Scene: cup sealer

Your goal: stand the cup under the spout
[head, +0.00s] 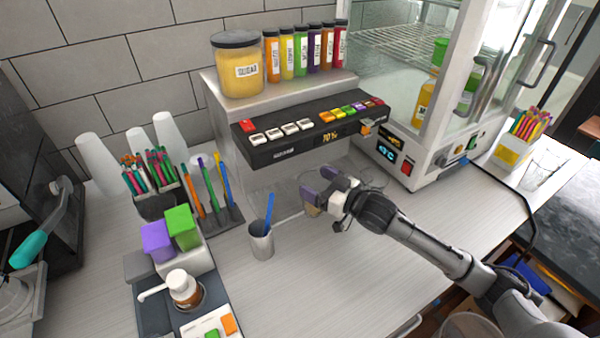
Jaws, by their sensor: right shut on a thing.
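Whether the cup touches the counter I cannot tell. The dispenser has a dark button panel (300,135) with white and coloured buttons. A small orange-fronted part (366,128) juts from the panel's right end. I cannot make out the spout clearly. My left gripper is not in view.
A grey cup (261,243) with a blue stick stands left of my right gripper. Holders with coloured sticks (212,200) and a pump bottle (184,288) are at left. A glass-fronted cabinet (405,110) stands right. The counter in front (310,275) is clear.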

